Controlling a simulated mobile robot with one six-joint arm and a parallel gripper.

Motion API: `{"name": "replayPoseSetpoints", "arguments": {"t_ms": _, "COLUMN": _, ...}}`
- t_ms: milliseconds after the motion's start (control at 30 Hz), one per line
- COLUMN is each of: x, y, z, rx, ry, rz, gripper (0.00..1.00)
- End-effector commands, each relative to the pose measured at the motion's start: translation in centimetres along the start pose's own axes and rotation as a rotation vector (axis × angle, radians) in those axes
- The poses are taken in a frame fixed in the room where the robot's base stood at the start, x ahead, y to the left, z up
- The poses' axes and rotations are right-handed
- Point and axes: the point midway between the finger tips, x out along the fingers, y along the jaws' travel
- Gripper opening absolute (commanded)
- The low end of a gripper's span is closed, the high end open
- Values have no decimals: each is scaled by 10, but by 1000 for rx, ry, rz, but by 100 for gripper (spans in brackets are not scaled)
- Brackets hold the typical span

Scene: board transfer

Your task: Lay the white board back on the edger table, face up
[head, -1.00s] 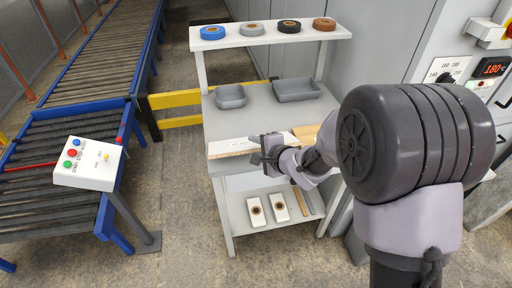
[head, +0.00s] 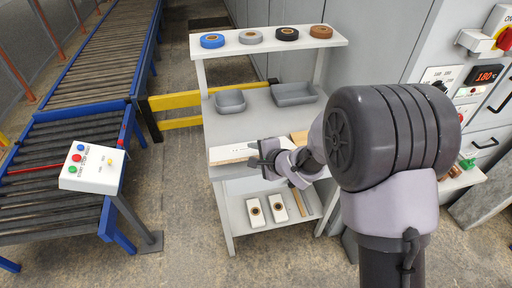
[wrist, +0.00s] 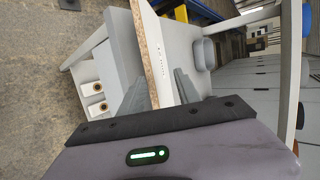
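The white board (head: 236,151) lies with its white face up at the front of the grey rack's middle shelf, its raw chipboard edge toward me. I cannot tell whether it rests on the shelf or is just above it. My gripper (head: 262,156) is at its front edge. My arm hides the board's right end. The edger table seems to be the pale ledge (head: 466,180) by the machine at right.
Several tape rolls (head: 250,37) stand on the rack's top shelf. Two grey bins (head: 294,94) sit behind the board. A brown wooden piece (head: 299,137) is right of it. White blocks (head: 278,206) lie below. A roller conveyor (head: 100,65) and control box (head: 92,168) are at left.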

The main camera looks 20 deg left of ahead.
Motion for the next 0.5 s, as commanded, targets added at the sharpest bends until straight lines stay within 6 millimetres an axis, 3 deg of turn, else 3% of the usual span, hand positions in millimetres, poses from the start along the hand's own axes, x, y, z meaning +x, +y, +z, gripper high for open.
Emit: {"name": "replayPoseSetpoints", "arguments": {"t_ms": 500, "x": -5, "y": -5, "z": 1, "rx": 0, "ry": 20, "rz": 114, "gripper": 38}}
